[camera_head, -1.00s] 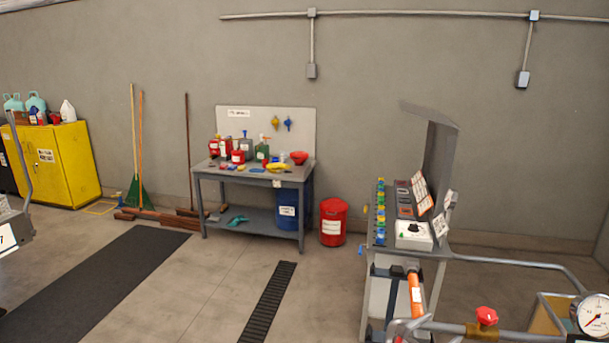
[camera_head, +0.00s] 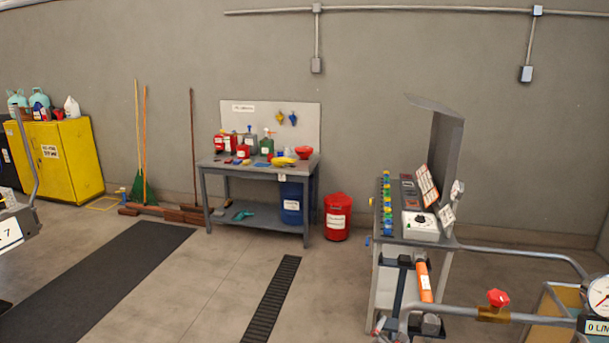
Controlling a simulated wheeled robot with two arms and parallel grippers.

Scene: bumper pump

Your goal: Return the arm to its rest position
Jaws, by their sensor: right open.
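My right gripper (camera_head: 408,325) shows only in small part, at the bottom edge in front of the console stand. Its dark parts are hard to tell from the stand and the grey pipe there. Its jaws are open, and I see nothing held between them. The control console (camera_head: 421,226) has colored knobs, a white box with a black dial and an upright grey panel. An orange cylinder (camera_head: 424,280) with a white label stands in front of it. My left gripper is not in view.
A grey pipe with a red valve (camera_head: 498,298) and a round gauge (camera_head: 600,296) crosses the lower right. A workbench (camera_head: 259,172) and a red bin (camera_head: 337,217) stand by the wall. A yellow cabinet (camera_head: 74,160) is at left.

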